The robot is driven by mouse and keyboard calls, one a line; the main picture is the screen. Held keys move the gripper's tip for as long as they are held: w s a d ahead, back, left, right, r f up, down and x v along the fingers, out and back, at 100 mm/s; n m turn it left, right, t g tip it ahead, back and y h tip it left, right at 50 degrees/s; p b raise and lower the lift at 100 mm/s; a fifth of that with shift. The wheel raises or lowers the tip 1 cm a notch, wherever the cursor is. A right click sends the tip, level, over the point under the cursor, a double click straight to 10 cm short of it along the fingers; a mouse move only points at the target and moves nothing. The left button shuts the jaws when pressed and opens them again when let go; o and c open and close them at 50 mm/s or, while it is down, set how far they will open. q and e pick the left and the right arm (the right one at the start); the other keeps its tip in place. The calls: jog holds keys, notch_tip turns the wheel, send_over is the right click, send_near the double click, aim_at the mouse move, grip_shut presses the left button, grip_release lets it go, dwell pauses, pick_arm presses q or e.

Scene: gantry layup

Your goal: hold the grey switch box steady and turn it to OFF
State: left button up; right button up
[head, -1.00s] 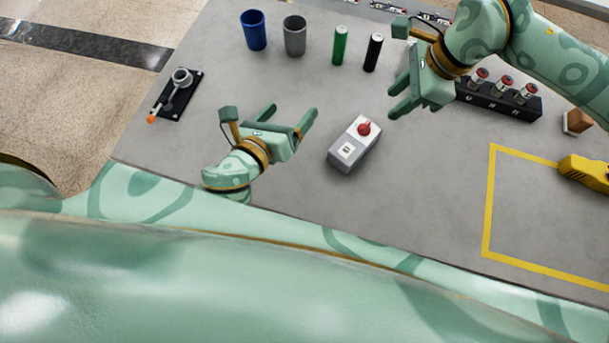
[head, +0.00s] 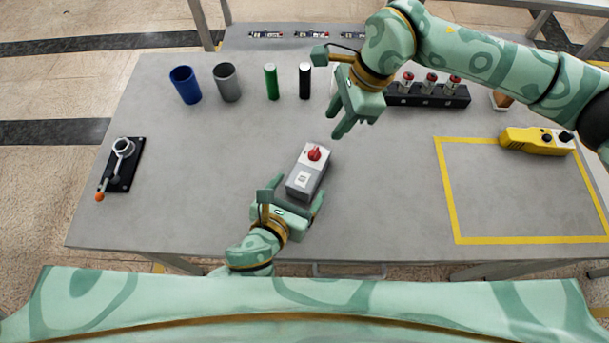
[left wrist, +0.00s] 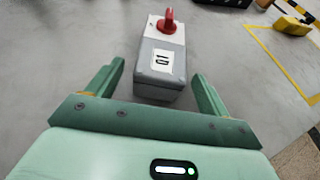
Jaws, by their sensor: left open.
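The grey switch box (head: 307,178) lies on the table with a red knob (head: 314,154) at its far end and a white label with black marks at its near end. I cannot read the knob's setting. My left gripper (head: 296,192) is open at the box's near end. In the left wrist view, the box (left wrist: 159,86) sits between the open fingers (left wrist: 158,72), with a gap on each side, and its red knob (left wrist: 168,21) points away. My right gripper (head: 338,120) is open and empty, above the table beyond the box and to its right.
Blue (head: 186,84) and grey (head: 227,82) cups and green (head: 271,81) and black (head: 305,80) cylinders stand at the back. A lever (head: 121,165) is at left. The table around the box is clear.

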aim_at(306, 177)
pick_arm(q)
jog(key=x, duration=0.5)
jog(key=shift+f, duration=0.1)
